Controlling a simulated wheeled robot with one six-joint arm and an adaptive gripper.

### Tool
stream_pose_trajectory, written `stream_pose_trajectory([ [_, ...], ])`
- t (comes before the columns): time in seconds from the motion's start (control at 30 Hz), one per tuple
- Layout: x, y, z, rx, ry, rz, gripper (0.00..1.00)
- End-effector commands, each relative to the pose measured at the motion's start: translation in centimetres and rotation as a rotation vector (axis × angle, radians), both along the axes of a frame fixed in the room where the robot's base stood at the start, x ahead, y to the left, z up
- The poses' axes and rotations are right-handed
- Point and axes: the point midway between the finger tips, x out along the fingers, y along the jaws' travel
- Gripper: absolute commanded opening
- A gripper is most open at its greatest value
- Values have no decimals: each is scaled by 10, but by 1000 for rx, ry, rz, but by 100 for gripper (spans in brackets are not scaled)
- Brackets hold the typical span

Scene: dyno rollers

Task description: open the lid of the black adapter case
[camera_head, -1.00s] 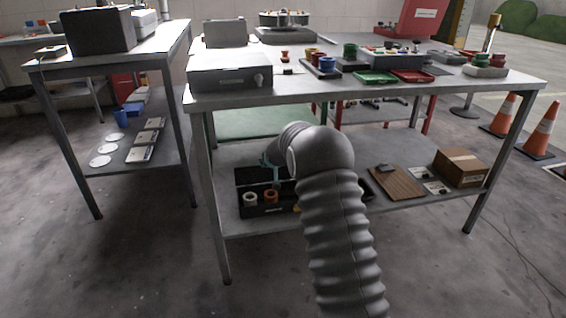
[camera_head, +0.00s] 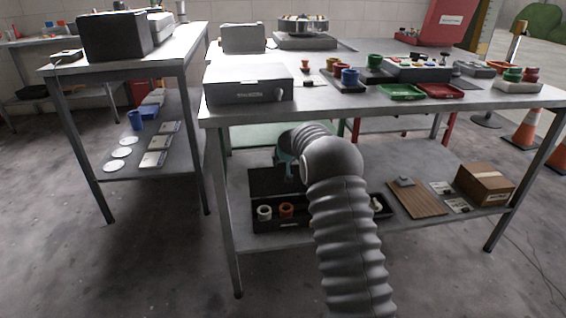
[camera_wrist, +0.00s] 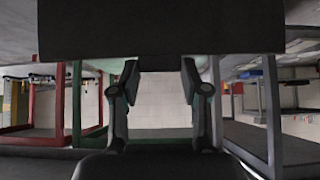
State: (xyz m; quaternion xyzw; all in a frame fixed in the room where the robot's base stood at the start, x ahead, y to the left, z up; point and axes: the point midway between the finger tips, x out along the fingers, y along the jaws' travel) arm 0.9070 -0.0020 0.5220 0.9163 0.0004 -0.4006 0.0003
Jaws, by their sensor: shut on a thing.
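The black adapter case (camera_head: 300,222) lies on the lower shelf of the main bench. A white adapter (camera_head: 264,212) and an orange adapter (camera_head: 286,210) show in its left part. Its lid (camera_head: 264,183) stands raised behind them as a dark panel. My gripper (camera_head: 284,165) is at the lid's upper right, partly hidden by my arm. In the wrist view, my gripper (camera_wrist: 160,68) has a finger on each side, with the tips at the edge of a broad dark panel, apparently the lid (camera_wrist: 160,28). My arm covers the middle of the case.
The bench top (camera_head: 310,103) overhangs the shelf, and a grey box (camera_head: 248,84) stands on it. Right of the case lie a brown board (camera_head: 416,198) and a cardboard box (camera_head: 485,184). A bench leg (camera_head: 226,215) stands left of the case. Cones (camera_head: 527,130) stand far right.

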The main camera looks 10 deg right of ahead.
Motion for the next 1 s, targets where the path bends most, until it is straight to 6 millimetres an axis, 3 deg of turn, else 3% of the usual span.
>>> stream_pose_trajectory([
  [0.03,3,-1,8,0,-17,-1,0],
  [0.43,3,-2,9,-1,-19,-2,0],
  [0.47,3,-2,9,-1,-19,-2,50],
  [0.53,3,-2,8,-1,-17,-2,68],
  [1.0,-3,0,10,0,-9,0,71],
])
